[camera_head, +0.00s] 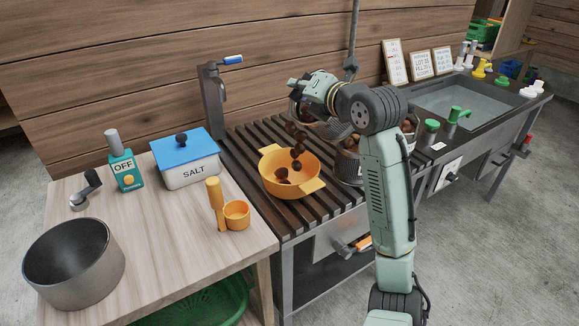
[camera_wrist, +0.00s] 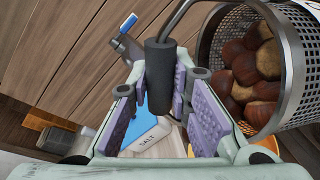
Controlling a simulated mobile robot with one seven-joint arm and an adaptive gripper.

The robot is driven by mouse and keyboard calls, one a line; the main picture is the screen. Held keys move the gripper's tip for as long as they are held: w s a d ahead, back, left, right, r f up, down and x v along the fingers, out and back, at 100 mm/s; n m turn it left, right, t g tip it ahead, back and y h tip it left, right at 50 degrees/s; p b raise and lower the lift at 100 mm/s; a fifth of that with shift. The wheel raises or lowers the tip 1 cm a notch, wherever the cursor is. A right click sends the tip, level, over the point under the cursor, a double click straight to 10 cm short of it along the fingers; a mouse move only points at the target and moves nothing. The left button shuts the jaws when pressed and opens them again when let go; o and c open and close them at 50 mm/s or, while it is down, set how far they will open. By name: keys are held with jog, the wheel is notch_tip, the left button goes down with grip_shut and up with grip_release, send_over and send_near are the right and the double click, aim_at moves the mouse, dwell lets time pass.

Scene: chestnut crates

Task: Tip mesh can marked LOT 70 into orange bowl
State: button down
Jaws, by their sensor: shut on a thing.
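My gripper (camera_head: 312,88) is shut on the black handle (camera_wrist: 160,75) of a mesh can (camera_wrist: 292,62). The can is tilted above the orange bowl (camera_head: 316,186), and brown chestnuts (camera_wrist: 257,55) still lie inside it. Several chestnuts (camera_head: 297,150) hang in the air between can and bowl in the head view, and a few rest in the bowl. In the head view my arm and gripper partly hide the held can. No lot mark on it can be read.
Other mesh cans with chestnuts (camera_head: 347,172) stand on the slatted rack (camera_head: 248,140) right of the bowl, partly behind my arm. A blue-lidded SALT box (camera_head: 190,172), an orange scoop (camera_head: 237,215) and a grey pot (camera_head: 75,270) are on the left table. A sink is at right.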

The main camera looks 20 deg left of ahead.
aim_at(293, 99)
jog(key=shift+s+a+f+n+t+b, duration=0.15)
jog(key=shift+s+a+f+n+b, duration=0.1)
jog(key=shift+f+n+b, duration=0.15)
jog(key=shift+s+a+f+n+t+b, duration=0.15)
jog(key=shift+s+f+n+b, duration=0.1)
jog(key=shift+f+n+b, duration=0.15)
dwell(0.5)
jog(key=shift+s+a+f+n+b, duration=0.1)
jog(key=shift+s+a+n+b, duration=0.3)
jog(key=shift+n, duration=0.2)
dwell(0.8)
jog(key=shift+s+a+f+n+t+h+b, duration=0.2)
jog(key=shift+f+n+b, duration=0.3)
jog(key=shift+b, duration=0.55)
jog(key=shift+s+a+f+n+t+h+b, duration=0.1)
jog(key=shift+s+f+n+t+b, duration=0.15)
jog(key=shift+f+b, duration=0.55)
jog(key=shift+n+t, duration=0.25)
jog(key=shift+n, duration=0.6)
jog(key=f+b, duration=0.1)
jog(key=b, duration=0.1)
jog(key=s+a+f+b, duration=0.1)
jog(key=b, duration=0.1)
jog(key=s+f+b, duration=0.1)
jog(key=shift+s+a+f+b, duration=0.1)
jog(key=shift+a+f+b, duration=0.1)
jog(key=shift+a+b, duration=0.15)
